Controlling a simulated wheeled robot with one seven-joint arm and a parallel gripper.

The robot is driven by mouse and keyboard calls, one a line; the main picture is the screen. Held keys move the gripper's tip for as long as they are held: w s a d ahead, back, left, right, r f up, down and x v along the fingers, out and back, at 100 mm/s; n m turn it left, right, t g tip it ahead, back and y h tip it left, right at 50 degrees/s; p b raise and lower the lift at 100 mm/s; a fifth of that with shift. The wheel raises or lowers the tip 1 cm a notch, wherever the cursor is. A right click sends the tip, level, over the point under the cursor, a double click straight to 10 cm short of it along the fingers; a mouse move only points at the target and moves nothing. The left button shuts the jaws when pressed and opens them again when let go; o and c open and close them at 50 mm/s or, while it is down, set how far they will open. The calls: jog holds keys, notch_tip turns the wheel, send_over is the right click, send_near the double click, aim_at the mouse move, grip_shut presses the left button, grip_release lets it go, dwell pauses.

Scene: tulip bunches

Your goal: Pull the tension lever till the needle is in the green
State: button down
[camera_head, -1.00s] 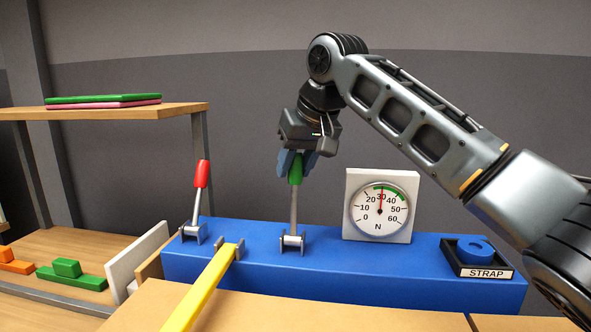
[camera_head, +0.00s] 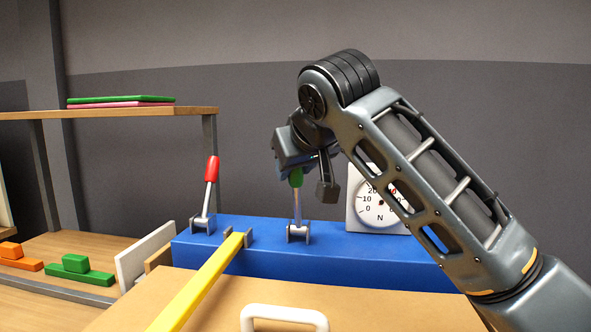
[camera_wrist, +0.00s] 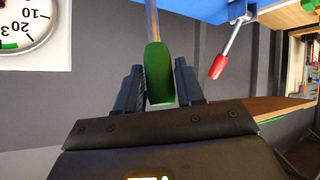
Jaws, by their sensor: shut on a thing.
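The green-handled lever (camera_head: 297,207) stands nearly upright on the blue bench block (camera_head: 340,262). My gripper (camera_head: 296,172) comes down from above and is shut on its green grip. In the wrist view the green grip (camera_wrist: 158,75) sits between both fingers. The white gauge (camera_head: 358,226) stands right of the lever, mostly behind my arm. Its needle cannot be read there. The wrist view shows part of the gauge upside down (camera_wrist: 35,30), with a bit of green arc at the edge and no needle visible.
A red-handled lever (camera_head: 210,178) stands left of the green one. A yellow bar (camera_head: 200,282) slopes from the block toward me. A wooden surface with a white handle (camera_head: 284,312) is in front. A shelf (camera_head: 120,113) and green blocks (camera_head: 75,270) are at left.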

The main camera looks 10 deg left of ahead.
dwell(0.3)
jog(key=c, duration=0.7)
grip_release()
jog(key=shift+c, duration=0.2)
jog(key=shift+s, duration=0.1)
jog(key=v, duration=0.7)
jog(key=shift+s+d+r, duration=0.2)
